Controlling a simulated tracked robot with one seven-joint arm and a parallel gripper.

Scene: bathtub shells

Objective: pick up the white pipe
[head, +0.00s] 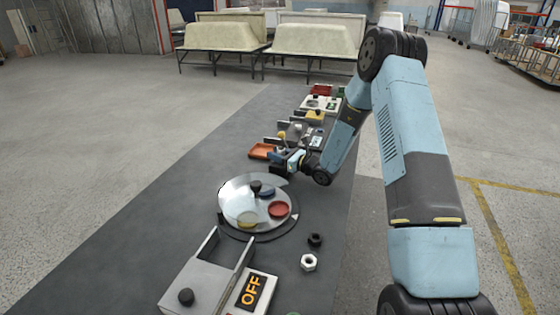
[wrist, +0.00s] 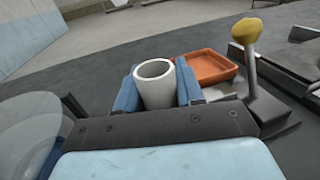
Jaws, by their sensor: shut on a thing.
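The white pipe (wrist: 159,93) is a short hollow tube, seen from its open top in the wrist view. It sits between the two blue finger pads of my gripper (wrist: 157,86), which is shut on it. The pipe's lower end is hidden by the gripper body. In the head view my gripper (head: 283,162) is low over the dark table strip, just beyond the round disc. The pipe is too small and covered to make out clearly there. I cannot tell whether it touches the surface.
An orange tray (head: 262,151) lies just beyond my gripper, and a lever with a yellow knob (wrist: 248,32) stands beside it. A round disc (head: 236,195) with coloured pieces is nearer. A grey bracket (head: 205,280) with an OFF sign is in front. The table's left side is clear.

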